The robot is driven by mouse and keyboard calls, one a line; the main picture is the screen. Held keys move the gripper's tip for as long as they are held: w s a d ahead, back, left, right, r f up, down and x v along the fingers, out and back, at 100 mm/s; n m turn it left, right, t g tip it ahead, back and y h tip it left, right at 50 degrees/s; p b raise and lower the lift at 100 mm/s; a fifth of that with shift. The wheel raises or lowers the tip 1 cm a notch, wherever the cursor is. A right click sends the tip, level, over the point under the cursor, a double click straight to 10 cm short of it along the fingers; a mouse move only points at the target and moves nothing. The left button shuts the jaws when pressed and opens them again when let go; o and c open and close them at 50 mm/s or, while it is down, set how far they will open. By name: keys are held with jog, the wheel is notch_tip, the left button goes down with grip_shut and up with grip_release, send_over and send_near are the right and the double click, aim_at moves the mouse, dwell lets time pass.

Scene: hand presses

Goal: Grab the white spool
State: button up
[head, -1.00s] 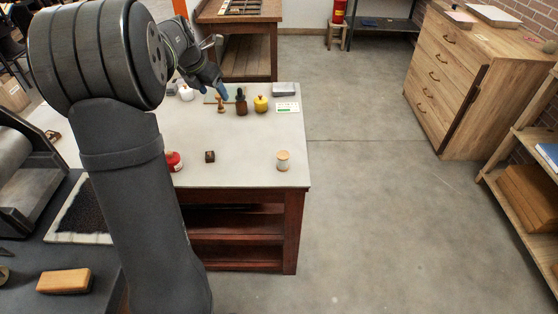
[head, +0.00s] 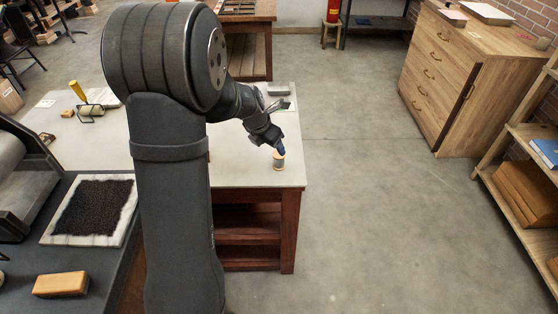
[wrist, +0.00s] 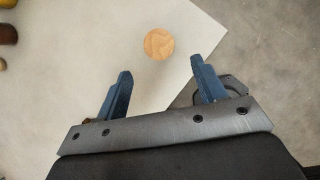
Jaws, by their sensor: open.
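The white spool (head: 279,164) stands upright near the front right corner of the pale table top. In the wrist view its round wooden top (wrist: 158,43) shows from above, a little beyond my fingertips and roughly centred between them. My gripper (wrist: 161,68) is open, its two blue fingers apart with nothing between them. In the head view my gripper (head: 280,149) is just above the spool and overlaps its upper part.
The table top (head: 228,170) is bare around the spool, with its right edge close by. A grey block (head: 278,90) lies at the back. A yellow-handled roller (head: 78,90) lies far left. My arm hides the table's middle.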

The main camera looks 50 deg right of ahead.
aim_at(278, 155)
jog(key=shift+d+x, duration=0.15)
jog(key=shift+x, duration=1.6)
jog(key=shift+d+x, duration=0.1)
jog(key=shift+x, duration=1.7)
jog(key=shift+r, duration=0.1)
jog(key=c, duration=1)
jog(key=shift+r, duration=0.1)
